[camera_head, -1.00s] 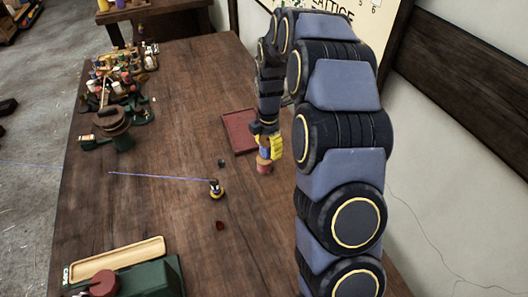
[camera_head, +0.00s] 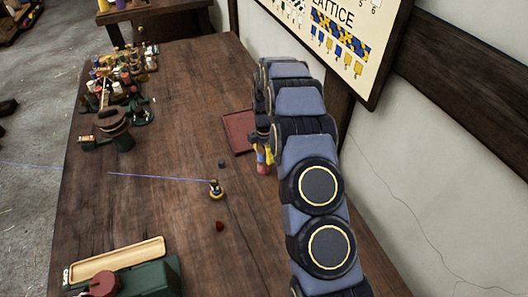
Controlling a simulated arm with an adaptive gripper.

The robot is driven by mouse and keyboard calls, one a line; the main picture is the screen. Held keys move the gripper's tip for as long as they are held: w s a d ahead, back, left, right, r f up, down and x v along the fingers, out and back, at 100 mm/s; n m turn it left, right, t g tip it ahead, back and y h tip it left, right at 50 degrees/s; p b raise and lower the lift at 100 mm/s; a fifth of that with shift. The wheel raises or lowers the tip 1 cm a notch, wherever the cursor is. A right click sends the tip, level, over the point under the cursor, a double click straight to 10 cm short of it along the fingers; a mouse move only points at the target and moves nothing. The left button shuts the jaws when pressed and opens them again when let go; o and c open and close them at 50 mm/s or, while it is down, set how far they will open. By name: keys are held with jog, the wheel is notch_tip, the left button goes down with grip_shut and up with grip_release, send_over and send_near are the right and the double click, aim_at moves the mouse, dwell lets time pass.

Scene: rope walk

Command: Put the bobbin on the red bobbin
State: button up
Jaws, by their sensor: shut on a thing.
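My gripper (camera_head: 268,153), with yellow fingers, is low over the table, right of the middle and partly hidden by my arm. It is shut on a small bobbin (camera_head: 260,157) that shows blue and orange. The red bobbin (camera_head: 263,169) stands on the table directly below it. The held bobbin appears just above or on top of the red bobbin. I cannot tell whether they touch.
A dark red tray (camera_head: 238,133) lies just behind and left. A dark bobbin with blue thread (camera_head: 215,190), a small dark piece (camera_head: 221,163) and a red piece (camera_head: 220,226) lie to the left. Clutter (camera_head: 120,92) fills the far left; a wooden tray (camera_head: 116,260) is in front.

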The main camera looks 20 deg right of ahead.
jog(key=shift+f, duration=0.15)
jog(key=o, duration=1.1)
jog(key=shift+o, duration=0.2)
